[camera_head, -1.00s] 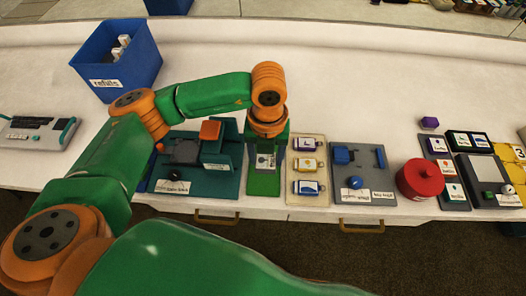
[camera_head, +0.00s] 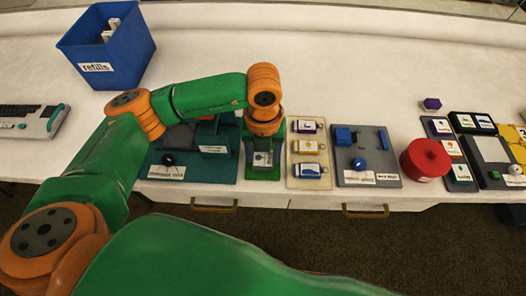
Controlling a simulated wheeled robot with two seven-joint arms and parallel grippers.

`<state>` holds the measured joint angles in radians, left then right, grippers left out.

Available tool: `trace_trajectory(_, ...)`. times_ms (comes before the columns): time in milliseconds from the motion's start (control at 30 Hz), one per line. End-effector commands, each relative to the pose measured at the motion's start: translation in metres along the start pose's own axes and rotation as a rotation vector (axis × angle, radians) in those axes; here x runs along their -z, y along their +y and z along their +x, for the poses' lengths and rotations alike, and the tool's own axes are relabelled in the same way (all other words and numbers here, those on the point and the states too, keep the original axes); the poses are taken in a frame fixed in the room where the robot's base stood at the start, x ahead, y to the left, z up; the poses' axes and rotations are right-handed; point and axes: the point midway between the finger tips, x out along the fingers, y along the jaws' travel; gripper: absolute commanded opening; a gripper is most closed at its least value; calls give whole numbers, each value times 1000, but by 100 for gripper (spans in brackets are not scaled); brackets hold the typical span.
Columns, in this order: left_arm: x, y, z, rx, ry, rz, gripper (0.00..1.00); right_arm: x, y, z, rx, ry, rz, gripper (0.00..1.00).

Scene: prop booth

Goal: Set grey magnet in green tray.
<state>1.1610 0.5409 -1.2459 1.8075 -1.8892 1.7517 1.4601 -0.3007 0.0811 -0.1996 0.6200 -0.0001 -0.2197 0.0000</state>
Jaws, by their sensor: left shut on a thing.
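The green tray (camera_head: 262,174) is a narrow green board at the front of the white table, between a teal board and a beige board. My left gripper (camera_head: 263,148) points down over it, its fingers mostly hidden by my orange and green wrist. It is shut on a small grey piece, which I take for the grey magnet (camera_head: 263,158); a pale patch shows on it just below the wrist. I cannot tell whether the piece touches the tray. My right gripper is not in view.
A teal board (camera_head: 222,170) with a dark ball lies left, a beige board (camera_head: 306,183) with several labelled tags right, then a grey board (camera_head: 343,178) and a red round pot (camera_head: 425,158). A blue refills bin (camera_head: 128,68) stands back left. The table's back middle is clear.

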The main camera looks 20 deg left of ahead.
Motion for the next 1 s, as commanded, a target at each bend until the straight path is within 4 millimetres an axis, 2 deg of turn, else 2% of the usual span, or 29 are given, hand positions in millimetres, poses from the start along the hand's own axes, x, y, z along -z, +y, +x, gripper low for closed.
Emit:
trace_trajectory(33, 0, 0, 0, 0, 0, 0, 0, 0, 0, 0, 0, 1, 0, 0)
trace_trajectory(67, 0, 0, 0, 0, 0, 0, 69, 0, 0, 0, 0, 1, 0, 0)
trace_trajectory(167, 0, 0, 0, 0, 0, 0, 96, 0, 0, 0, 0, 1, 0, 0)
trace_trajectory(467, 0, 0, -2, 1, -1, 0, 96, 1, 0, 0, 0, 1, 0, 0)
trace_trajectory(800, 0, -1, -63, 2, -3, 0, 96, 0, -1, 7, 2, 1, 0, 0)
trace_trajectory(1000, 0, 0, -72, 0, 0, 0, 96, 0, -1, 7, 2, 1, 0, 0)
